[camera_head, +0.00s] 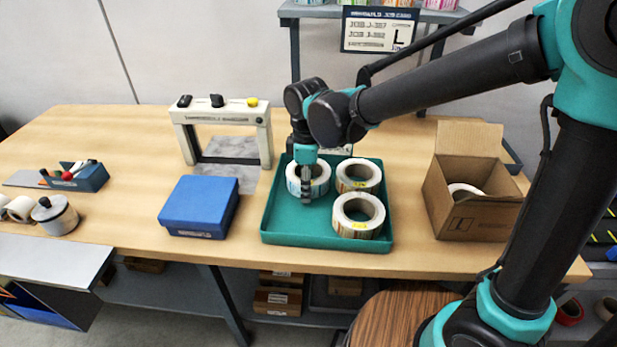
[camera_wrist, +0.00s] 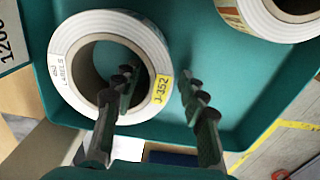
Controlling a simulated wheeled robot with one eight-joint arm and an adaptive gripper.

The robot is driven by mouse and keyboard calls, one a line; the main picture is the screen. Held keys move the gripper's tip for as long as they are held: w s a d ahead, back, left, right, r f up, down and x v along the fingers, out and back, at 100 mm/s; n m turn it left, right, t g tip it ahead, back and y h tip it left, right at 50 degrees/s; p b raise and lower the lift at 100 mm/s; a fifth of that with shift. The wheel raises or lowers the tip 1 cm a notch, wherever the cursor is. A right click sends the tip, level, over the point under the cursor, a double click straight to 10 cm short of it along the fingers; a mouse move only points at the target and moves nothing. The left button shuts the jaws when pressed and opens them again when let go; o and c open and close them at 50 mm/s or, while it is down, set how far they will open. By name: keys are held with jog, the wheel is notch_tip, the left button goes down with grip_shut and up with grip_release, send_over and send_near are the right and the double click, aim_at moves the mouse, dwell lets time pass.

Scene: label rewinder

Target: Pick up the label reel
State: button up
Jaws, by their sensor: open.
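Several label reels sit in a green tray (camera_head: 283,232). The back-left reel (camera_head: 318,184) is white with a blue-tinted label side; my gripper (camera_head: 306,200) is right over it and hides part of it. In the wrist view this reel (camera_wrist: 75,55) shows a yellow "J-352" tag on its face. My gripper (camera_wrist: 160,80) is open there, with one finger over the reel's hole and the other outside its rim, the reel wall lying between them. Whether the fingers touch it cannot be told. Another reel (camera_head: 357,176) lies back right, and one (camera_head: 359,216) lies front right.
A blue box (camera_head: 198,206) stands left of the tray, and an open cardboard box (camera_head: 470,215) stands right of it. A white frame-like machine (camera_head: 222,120) is behind. A sign (camera_head: 380,30) and shelf rise at the back. The front-left part of the tray is bare.

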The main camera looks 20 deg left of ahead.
jog(key=shift+f, duration=0.1)
grip_shut()
dwell(0.6)
